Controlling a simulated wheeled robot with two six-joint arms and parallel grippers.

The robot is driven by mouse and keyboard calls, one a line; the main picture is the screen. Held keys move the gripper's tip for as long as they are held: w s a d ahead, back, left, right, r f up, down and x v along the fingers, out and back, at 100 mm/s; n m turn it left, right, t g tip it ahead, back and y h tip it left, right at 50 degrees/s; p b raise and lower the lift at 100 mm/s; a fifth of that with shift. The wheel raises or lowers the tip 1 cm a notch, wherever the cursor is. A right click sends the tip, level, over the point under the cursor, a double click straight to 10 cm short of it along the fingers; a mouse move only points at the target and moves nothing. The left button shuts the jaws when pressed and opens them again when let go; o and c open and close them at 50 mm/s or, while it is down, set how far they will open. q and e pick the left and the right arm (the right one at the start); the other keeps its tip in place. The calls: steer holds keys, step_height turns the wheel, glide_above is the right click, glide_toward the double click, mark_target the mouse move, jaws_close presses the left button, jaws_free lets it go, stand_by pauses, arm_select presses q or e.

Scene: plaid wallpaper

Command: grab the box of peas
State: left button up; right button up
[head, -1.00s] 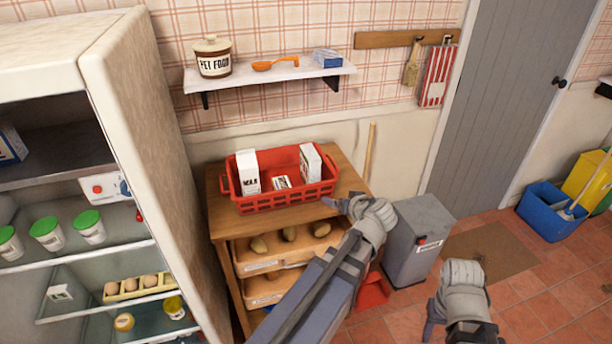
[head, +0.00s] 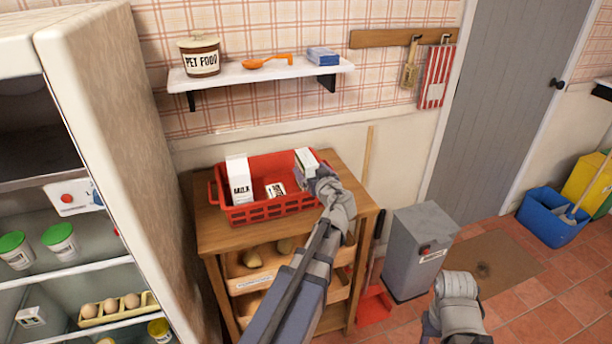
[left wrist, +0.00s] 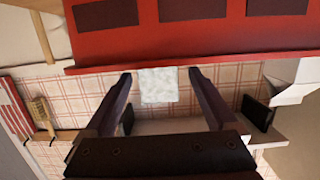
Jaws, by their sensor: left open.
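A white box (head: 307,161) stands in the right end of the red basket (head: 262,211), its top above the rim; its label is too small to read, so I cannot confirm it is the peas. My left gripper (head: 314,180) is open at this box and hides its lower front. In the left wrist view the box's pale end (left wrist: 158,85) lies between the two open fingers (left wrist: 160,90), with gaps on both sides. My right gripper (head: 430,326) hangs low over the floor, its jaws unclear.
A milk carton (head: 239,180) and a small flat pack (head: 275,190) are also in the basket, on a wooden unit (head: 211,236). An open fridge (head: 110,130) stands left. A wall shelf (head: 262,73) is above, a grey bin (head: 418,250) right.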

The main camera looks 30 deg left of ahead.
arm_select(q)
steer(key=b+x, duration=0.1)
steer(key=x, duration=0.4)
steer(key=shift+w+f, duration=0.1)
steer(key=shift+f, duration=0.1)
jaws_close()
stand_by(0.6)
